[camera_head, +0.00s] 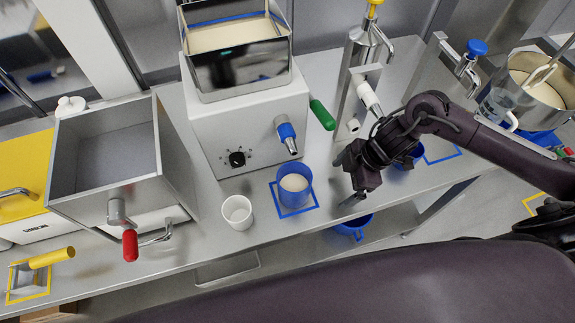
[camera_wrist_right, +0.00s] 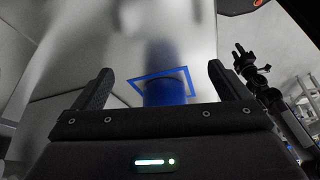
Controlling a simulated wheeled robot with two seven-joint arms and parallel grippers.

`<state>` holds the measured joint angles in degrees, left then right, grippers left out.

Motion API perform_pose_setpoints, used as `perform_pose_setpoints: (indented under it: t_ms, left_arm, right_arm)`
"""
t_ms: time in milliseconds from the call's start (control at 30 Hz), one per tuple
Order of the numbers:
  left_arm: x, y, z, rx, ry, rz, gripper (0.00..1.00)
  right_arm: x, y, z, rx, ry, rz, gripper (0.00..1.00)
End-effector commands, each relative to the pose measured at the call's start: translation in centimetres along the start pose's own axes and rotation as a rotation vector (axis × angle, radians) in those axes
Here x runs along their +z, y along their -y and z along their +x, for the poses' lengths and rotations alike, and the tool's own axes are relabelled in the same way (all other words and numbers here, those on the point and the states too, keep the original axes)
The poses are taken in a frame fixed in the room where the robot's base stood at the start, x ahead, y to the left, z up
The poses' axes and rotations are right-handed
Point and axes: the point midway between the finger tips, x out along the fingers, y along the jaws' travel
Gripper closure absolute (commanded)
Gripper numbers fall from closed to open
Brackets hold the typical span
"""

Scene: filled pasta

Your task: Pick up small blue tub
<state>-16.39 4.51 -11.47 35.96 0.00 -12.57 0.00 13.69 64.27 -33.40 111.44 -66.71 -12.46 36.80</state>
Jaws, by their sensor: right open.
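A blue tub (camera_head: 294,197) with pale contents stands upright inside a blue square outline at the front of the counter in the head view. Another blue tub (camera_head: 416,154) shows only in part behind my right gripper. My right gripper (camera_head: 346,181) is open and empty, to the right of the first tub and apart from it. In the right wrist view, a blue tub (camera_wrist_right: 163,91) in a blue outline shows beyond the open fingers, its lower part hidden by the gripper body. A dark jointed arm, perhaps my left one, shows small at the right there; its jaws are unclear.
A white cup (camera_head: 237,213) stands left of the first tub. A machine (camera_head: 247,120) with a blue nozzle (camera_head: 287,132) rises behind it. A steel hopper (camera_head: 105,150) with a red handle is at the left. A blue container (camera_head: 352,224) sits below the counter edge.

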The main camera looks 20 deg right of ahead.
Motion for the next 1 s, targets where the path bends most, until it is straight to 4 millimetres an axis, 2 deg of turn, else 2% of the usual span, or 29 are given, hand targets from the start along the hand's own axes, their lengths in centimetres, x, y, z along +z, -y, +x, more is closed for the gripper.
perform_pose_setpoints:
  t_ms: [67, 167, 400, 533, 667, 867, 967, 1000]
  left_arm:
    - [-0.5, 0.1, -0.2, -0.001, -0.006, -0.001, 0.64]
    - [-0.6, 0.1, -0.8, -0.001, -0.006, -0.001, 0.64]
    - [2.4, -0.4, -3.0, 0.005, 0.038, -0.001, 0.64]
    - [3.1, -0.5, -3.5, 0.006, 0.050, -0.001, 0.64]
    - [2.6, -0.4, -3.7, 0.005, 0.043, -0.001, 0.64]
    - [-0.1, 0.0, -5.3, 0.001, 0.007, -0.001, 0.64]
    - [-0.4, 0.0, -5.9, 0.001, 0.003, 0.000, 0.64]
    - [-0.3, 0.0, -6.2, 0.001, 0.004, 0.000, 0.64]
  right_arm:
    - [0.1, 0.1, -0.1, -0.008, 0.004, 0.004, 0.04]
    - [-1.0, 0.0, 0.0, -0.010, 0.001, 0.005, 0.04]
    - [-5.0, 0.0, 1.5, -0.010, 0.001, 0.004, 0.04]
    - [-6.1, 0.0, 2.3, -0.008, 0.003, 0.005, 0.04]
    - [-6.7, 0.0, 2.6, -0.009, 0.004, 0.005, 0.04]
    - [-9.8, 0.0, 3.5, -0.009, 0.000, 0.004, 0.04]
    - [-11.2, 0.0, 4.2, -0.009, 0.002, 0.004, 0.04]
    - [-11.0, 0.1, 4.6, -0.010, 0.006, 0.008, 0.04]
